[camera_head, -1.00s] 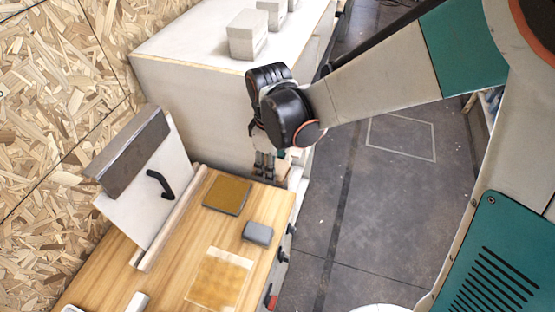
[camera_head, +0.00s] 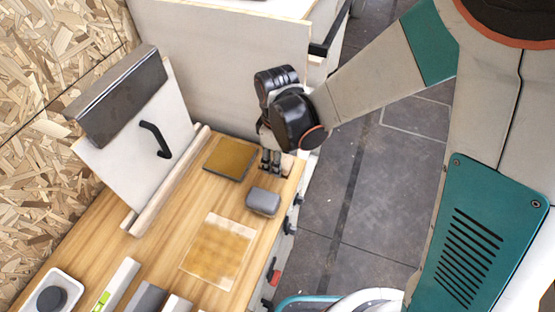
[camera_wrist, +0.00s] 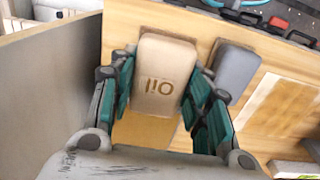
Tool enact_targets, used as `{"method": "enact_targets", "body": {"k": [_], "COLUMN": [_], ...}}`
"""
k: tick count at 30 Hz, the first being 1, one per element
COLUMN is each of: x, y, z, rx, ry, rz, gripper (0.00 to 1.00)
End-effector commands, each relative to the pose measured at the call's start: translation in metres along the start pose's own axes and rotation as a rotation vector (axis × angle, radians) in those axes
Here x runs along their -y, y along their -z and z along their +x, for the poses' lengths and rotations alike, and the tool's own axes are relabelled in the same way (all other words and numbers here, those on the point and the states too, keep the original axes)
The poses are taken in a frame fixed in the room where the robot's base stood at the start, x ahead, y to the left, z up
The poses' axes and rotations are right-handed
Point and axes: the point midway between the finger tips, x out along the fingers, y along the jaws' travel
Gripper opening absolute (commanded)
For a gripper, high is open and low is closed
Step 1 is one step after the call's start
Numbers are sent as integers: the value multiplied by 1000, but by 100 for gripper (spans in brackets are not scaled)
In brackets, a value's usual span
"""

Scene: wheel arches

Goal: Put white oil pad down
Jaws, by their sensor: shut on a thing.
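The white oil pad (camera_wrist: 160,85) is a pale rounded block with dark "OIL" lettering, upside down in the wrist view. My gripper (camera_wrist: 164,92) is shut on it, with teal-lined fingers at its left and right sides. In the head view my gripper (camera_head: 271,168) is at the bench's far right corner, beyond the grey pad and right of the brown mat. Most of the oil pad is hidden there by my fingers. Whether its underside touches the bench I cannot tell.
The grey pad (camera_head: 263,201) lies near the bench's (camera_head: 185,225) right edge. A brown dark-edged mat (camera_head: 231,157) and a tan sheet (camera_head: 219,249) lie flat. A white tilted board with a black handle (camera_head: 156,139) stands left. A pale cabinet (camera_head: 220,60) rises behind.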

Motion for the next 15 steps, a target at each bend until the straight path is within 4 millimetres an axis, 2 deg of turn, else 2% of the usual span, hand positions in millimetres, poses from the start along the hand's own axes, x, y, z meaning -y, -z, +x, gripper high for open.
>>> {"method": "enact_targets", "body": {"k": [5,11,15], "x": [0,0,0], "y": [0,0,0], "z": [13,42,45], "rx": [0,0,0], "ry": [0,0,0], "rz": [0,0,0], "gripper": [25,25,25]}}
